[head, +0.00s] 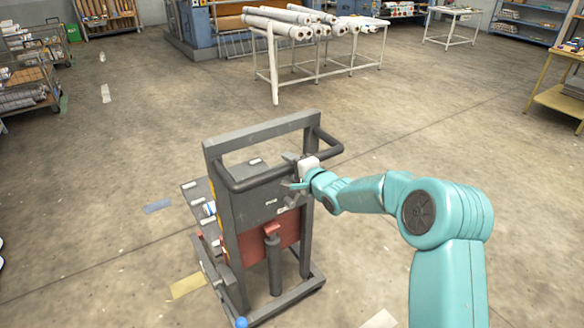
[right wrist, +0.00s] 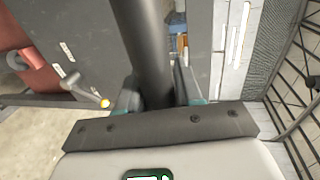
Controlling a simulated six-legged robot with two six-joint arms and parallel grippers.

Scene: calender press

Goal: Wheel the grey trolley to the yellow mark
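The grey trolley (head: 222,190) stands upright in the middle of the head view, with a tall frame, a looped push handle (head: 325,143) and a red panel low down. My right gripper (head: 293,178) is at the handle's right part. In the right wrist view the dark handle bar (right wrist: 145,45) runs between the fingers (right wrist: 160,95), which appear to touch it on both sides. My left gripper is not in view.
A blue floor mark (head: 157,206) lies left of the trolley. A white table (head: 275,85) with rolls stands behind it. A wire cart (head: 35,80) is at far left, a yellow table (head: 555,98) at right. The floor between is mostly clear.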

